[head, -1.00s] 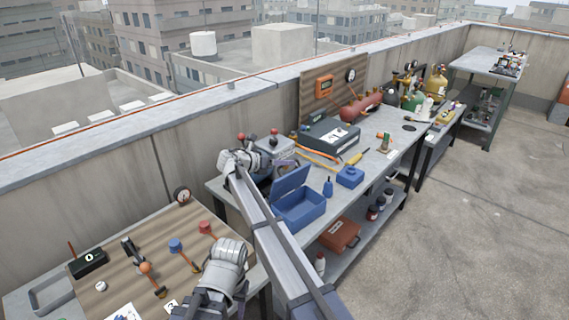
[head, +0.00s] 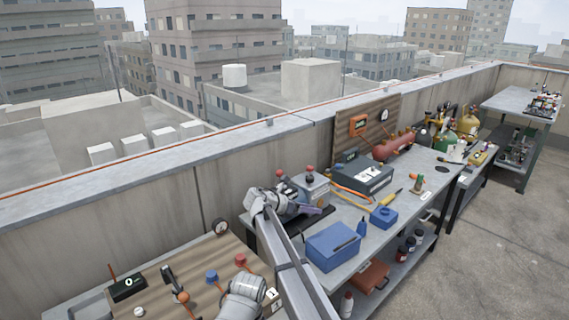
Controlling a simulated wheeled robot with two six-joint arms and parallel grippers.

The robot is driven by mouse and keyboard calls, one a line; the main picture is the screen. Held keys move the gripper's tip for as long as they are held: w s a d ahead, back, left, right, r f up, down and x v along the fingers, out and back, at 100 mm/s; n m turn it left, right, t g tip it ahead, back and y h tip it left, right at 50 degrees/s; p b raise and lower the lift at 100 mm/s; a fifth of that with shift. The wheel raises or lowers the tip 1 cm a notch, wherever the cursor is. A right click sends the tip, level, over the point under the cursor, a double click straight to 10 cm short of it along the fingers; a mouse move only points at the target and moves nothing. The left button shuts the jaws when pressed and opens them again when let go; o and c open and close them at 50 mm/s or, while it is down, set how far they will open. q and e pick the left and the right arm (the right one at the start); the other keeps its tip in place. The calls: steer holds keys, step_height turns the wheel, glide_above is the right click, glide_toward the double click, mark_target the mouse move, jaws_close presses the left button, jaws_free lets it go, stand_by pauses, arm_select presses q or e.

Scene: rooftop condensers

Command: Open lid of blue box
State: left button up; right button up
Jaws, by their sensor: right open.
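The blue box (head: 332,247) stands on the grey workbench (head: 393,228). Its lid looks down, making a flat blue top with a thin dark strip near its right side. My right arm reaches up past the box's left side. My right gripper (head: 315,211) is open and empty, above the bench behind the box and slightly left, apart from it. Its fingers are small and partly lost against the dark items behind. My left gripper is not in view.
A small blue can (head: 383,216) and a blue bottle (head: 361,227) stand right of the box. A grey case (head: 364,178) and a red cylinder (head: 393,145) lie farther back.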

steer(key=s+d+f+m+g+y, duration=0.1)
steer(key=s+d+f+m+y, duration=0.15)
steer(key=s+m, duration=0.35)
steer(key=s+d+f+m+g+y, duration=0.15)
steer(key=s+f+m, duration=0.25)
steer(key=s, duration=0.4)
steer(key=s+d+f+m+g+y, duration=0.1)
steer(key=s+f+m+y, duration=0.25)
steer(key=s, duration=0.35)
steer(key=s+a+f+m+y, duration=0.1)
steer(key=s+a+m+y, duration=0.1)
steer(key=s+m, duration=0.45)
steer(key=s+a+f+m+y, duration=0.1)
steer(key=s+a+m+y, duration=0.15)
steer(key=s+m, duration=0.35)
steer(key=s+a+n+g+h, duration=0.1)
steer(key=s+a+n, duration=0.3)
steer(key=a, duration=0.6)
steer(key=shift+s+a+n, duration=0.15)
steer(key=shift+s+n, duration=0.15)
steer(key=shift+s, duration=0.75)
steer(key=shift+f, duration=0.1)
